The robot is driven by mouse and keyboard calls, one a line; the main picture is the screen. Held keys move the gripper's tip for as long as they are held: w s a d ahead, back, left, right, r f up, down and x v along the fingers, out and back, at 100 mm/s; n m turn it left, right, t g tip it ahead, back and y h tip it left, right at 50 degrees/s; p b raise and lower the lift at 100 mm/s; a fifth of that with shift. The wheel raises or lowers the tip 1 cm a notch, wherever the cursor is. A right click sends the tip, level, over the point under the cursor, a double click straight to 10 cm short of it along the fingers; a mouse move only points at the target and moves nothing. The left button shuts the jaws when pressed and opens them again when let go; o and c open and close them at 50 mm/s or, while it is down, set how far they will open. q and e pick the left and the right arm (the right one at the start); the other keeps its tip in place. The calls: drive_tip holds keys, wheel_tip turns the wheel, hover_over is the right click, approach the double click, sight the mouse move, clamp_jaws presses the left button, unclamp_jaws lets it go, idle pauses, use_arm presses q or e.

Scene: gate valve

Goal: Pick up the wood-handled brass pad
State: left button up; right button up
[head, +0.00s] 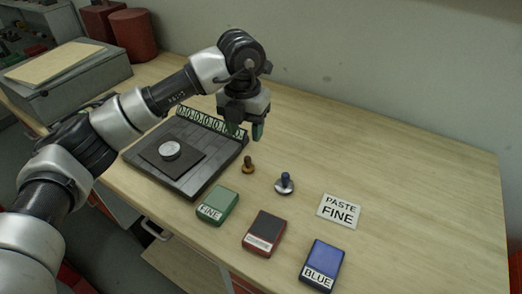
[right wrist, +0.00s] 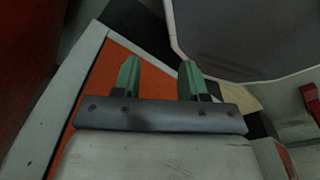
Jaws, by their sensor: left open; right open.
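The wood-handled brass pad (head: 248,165) stands upright on the wooden table, with a brown handle above a small brassy base. The pad is not in that view.
Green (head: 217,205), red (head: 264,233) and blue (head: 322,265) boxes lie in front. A "PASTE FINE" card (head: 339,211) lies right. A dark plate (head: 187,160) with a white disc is left. The table's right side is clear.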

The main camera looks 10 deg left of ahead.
sight(247, 157)
use_arm(q)
drive_tip(key=shift+w+f, duration=0.3)
drive_tip(key=shift+f, duration=0.35)
drive_tip(key=f, duration=0.1)
drive_tip(key=f+p, duration=0.1)
drive_tip(key=f, duration=0.1)
drive_tip(key=shift+s+a+f, duration=0.15)
drive_tip(key=shift+s, duration=0.2)
drive_tip(key=shift+f, duration=0.3)
drive_tip(key=shift+w+f+p, duration=0.1)
drive_tip(key=shift+f+p, duration=0.2)
drive_tip(key=shift+p, duration=0.05)
drive_tip(key=f, duration=0.1)
drive_tip(key=f+p, duration=0.1)
drive_tip(key=f, duration=0.1)
drive_tip(key=shift+w+f, duration=0.3)
drive_tip(key=shift+f, duration=0.5)
use_arm(e)
drive_tip(key=r, duration=0.3)
drive_tip(key=shift+s+r, duration=0.15)
drive_tip(key=shift+s, duration=0.1)
use_arm(q)
clamp_jaws()
use_arm(e)
drive_tip(key=shift+s, duration=0.2)
